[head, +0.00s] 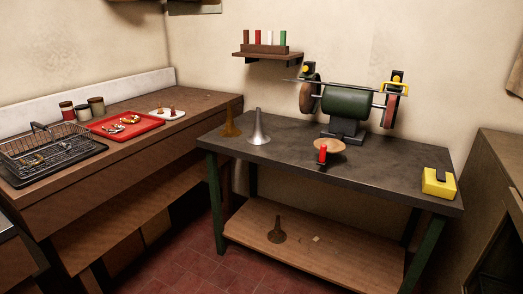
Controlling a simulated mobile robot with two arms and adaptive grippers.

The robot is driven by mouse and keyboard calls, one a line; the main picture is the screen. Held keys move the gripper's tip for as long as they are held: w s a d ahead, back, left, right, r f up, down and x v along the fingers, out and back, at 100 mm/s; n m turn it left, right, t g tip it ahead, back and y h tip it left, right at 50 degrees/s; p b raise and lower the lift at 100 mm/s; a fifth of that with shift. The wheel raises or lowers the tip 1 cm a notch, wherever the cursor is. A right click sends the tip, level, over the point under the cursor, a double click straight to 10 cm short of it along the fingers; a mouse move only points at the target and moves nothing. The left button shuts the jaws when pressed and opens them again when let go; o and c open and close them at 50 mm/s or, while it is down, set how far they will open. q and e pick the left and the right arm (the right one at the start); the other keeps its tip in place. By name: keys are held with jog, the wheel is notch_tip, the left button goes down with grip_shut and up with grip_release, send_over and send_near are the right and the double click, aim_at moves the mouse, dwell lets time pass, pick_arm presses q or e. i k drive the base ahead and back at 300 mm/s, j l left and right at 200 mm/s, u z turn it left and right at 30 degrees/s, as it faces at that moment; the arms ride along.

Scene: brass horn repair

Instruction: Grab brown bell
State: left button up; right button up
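A brown, brass-toned bell (231,129) stands flared end down on the left end of the dark workbench top (290,150). A silver-grey bell (259,132) of similar shape stands just to its right, close beside it. A darker brown bell (277,235) stands flared end down on the wooden lower shelf (330,258) of the same bench. Neither of my grippers shows in the head view.
A green bench grinder (344,103) stands at the bench's back. A red-handled tool (322,154) is at a round wooden pad (332,145). A yellow box (438,183) sits at the right. The left counter holds a wire basket (45,150) and red tray (105,130).

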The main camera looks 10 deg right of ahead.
aim_at(277, 236)
jog(key=i+z, duration=0.4)
jog(key=i, duration=1.6)
